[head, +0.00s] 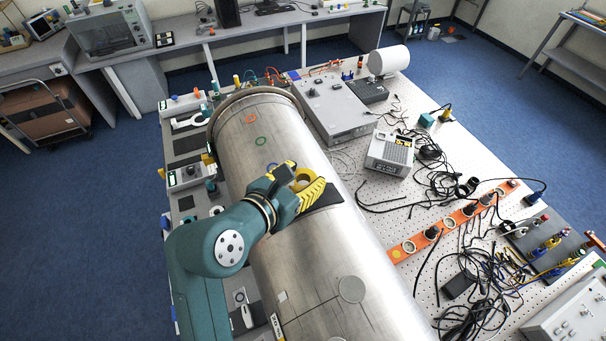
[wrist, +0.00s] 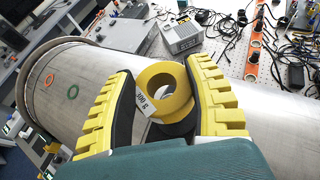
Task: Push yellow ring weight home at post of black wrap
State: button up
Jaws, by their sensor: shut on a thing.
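The yellow ring weight (wrist: 151,77) sits between the two yellow-ribbed fingers of my gripper (wrist: 164,72) in the wrist view, with a white label reading about 300 g. In the head view my gripper (head: 305,181) is over the top of the large metal pipe (head: 262,125), with the ring (head: 296,186) partly hidden between its fingers. The black wrap (head: 327,196) is a dark patch on the pipe beside and under the fingers; it also shows just below the ring in the wrist view (wrist: 176,130). I see no post; the ring and fingers may hide it. I cannot tell whether the ring touches the wrap.
To the right, the perforated table (head: 400,205) holds a grey instrument (head: 390,152), an orange strip (head: 440,232) and tangled black cables. Small fixtures line the pipe's left side.

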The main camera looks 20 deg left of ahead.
jog(key=shift+f, duration=2.6)
dwell(1.1)
jog(key=o, duration=1.3)
jog(key=shift+c, duration=0.2)
jog(key=shift+f, duration=0.1)
jog(key=shift+s, duration=0.1)
jog(key=v, duration=1.2)
jog(key=shift+d, duration=0.1)
